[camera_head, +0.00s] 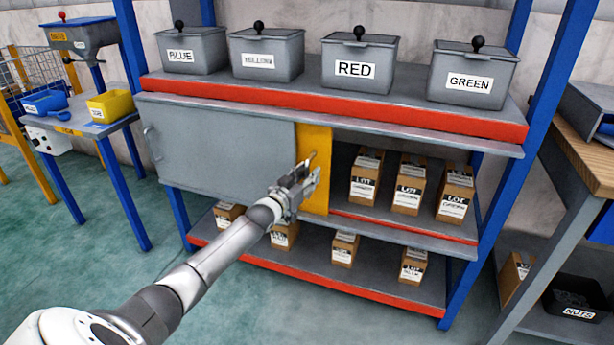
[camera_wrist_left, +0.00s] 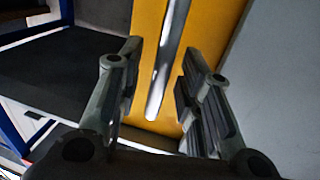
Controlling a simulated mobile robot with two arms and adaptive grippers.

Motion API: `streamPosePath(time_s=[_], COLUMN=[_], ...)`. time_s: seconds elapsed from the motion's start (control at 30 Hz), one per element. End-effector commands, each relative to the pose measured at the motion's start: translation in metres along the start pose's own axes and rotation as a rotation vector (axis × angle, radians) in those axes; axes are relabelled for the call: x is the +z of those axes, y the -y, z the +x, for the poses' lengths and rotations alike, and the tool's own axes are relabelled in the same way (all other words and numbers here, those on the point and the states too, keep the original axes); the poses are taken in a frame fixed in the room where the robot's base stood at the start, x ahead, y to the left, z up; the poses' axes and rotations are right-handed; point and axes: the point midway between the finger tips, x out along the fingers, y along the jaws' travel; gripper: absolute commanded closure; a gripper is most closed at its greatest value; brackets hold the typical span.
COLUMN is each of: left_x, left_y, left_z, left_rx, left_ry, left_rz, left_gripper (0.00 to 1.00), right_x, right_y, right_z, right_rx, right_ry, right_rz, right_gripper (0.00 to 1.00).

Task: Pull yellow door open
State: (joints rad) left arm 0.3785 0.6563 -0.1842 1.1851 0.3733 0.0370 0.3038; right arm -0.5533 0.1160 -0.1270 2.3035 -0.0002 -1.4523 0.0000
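The yellow door (camera_head: 314,142) is on the middle level of the shelf, a narrow upright strip beside the grey sliding panel (camera_head: 225,135). It also fills the middle of the left wrist view (camera_wrist_left: 219,22). A silver bar handle (camera_wrist_left: 167,70) stands on the yellow door. My left gripper (camera_head: 312,165) is in front of the door, in line with the handle. In the left wrist view my left gripper (camera_wrist_left: 162,52) is open, with the handle between its fingers and gaps on both sides. My right gripper is not in view.
Cartons labelled LOT GREEN (camera_head: 409,190) stand in the open bay right of the yellow door. More cartons (camera_head: 344,250) are on the lower shelf. Grey lidded bins (camera_head: 360,62) line the top. A blue-legged table (camera_head: 72,125) stands left, a workbench (camera_head: 585,155) right.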

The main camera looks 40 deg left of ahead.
Motion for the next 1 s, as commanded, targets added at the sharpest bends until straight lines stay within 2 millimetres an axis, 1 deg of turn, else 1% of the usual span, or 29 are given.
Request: streamPosePath(time_s=[0.23, 0.37, 0.57, 1.0], left_x=[0.0, 0.001, 0.001, 0.001], left_y=[-0.001, -0.001, -0.001, -0.001], left_z=[-0.001, -0.007, -0.031, -0.094], left_rx=[0.001, 0.001, 0.001, 0.001], left_ry=[-0.001, 0.0, 0.001, 0.001], left_rz=[-0.001, -0.002, -0.002, 0.0], left_gripper=[0.66, 0.66, 0.66, 0.66], right_x=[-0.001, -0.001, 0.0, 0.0], right_y=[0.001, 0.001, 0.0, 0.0], right_z=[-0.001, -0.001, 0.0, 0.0], right_rx=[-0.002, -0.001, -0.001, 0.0], right_ry=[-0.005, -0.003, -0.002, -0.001], right_rz=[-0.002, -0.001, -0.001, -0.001], right_gripper=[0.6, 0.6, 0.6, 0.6])
